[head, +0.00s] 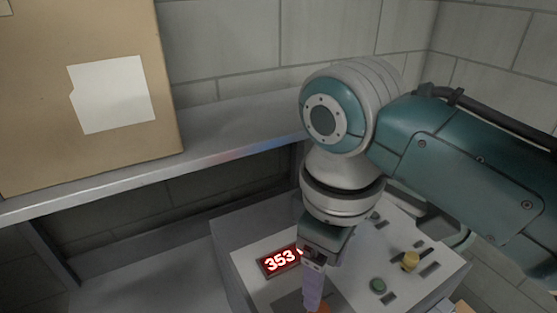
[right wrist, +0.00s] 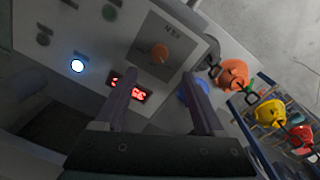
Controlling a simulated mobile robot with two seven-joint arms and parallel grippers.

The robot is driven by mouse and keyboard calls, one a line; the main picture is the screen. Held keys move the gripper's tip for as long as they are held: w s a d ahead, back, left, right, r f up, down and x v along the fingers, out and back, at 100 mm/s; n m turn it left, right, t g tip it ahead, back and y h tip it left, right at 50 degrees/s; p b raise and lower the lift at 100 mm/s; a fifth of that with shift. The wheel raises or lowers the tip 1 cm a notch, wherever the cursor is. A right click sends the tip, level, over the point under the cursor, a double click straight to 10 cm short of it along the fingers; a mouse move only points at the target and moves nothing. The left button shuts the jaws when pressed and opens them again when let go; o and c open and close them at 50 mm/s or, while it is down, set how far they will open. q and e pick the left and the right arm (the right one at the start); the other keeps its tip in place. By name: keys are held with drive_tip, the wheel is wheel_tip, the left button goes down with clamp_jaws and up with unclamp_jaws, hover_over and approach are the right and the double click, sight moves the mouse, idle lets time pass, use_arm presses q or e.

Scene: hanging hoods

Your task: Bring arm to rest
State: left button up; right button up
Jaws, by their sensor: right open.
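My right arm (head: 430,150) comes in from the right in the head view and bends down over a grey control box. My right gripper (head: 313,290) points down at the box, close to its red lit display. In the right wrist view the two fingers of this gripper (right wrist: 161,76) stand apart with nothing between them. My left arm and gripper are not in view.
A cardboard box (head: 40,100) stands on a metal shelf (head: 235,140) at left. Orange (right wrist: 233,73), yellow (right wrist: 268,112) and red (right wrist: 300,135) objects hang beside the panel.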

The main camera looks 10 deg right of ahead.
drive_tip(key=s+r+m+t+y+p, duration=0.1)
drive_tip(key=s+r+m+y+p, duration=0.2)
drive_tip(key=s, duration=0.5)
drive_tip(key=s+d+r+m+t+h+p, duration=0.2)
drive_tip(key=s+d+r+m+p, duration=0.1)
drive_tip(key=s+d, duration=0.5)
wheel_tip(320, 180, up, 3)
drive_tip(key=shift+s+d+f+m, duration=0.15)
drive_tip(key=shift+s+d+m, duration=0.1)
drive_tip(key=shift+m, duration=0.45)
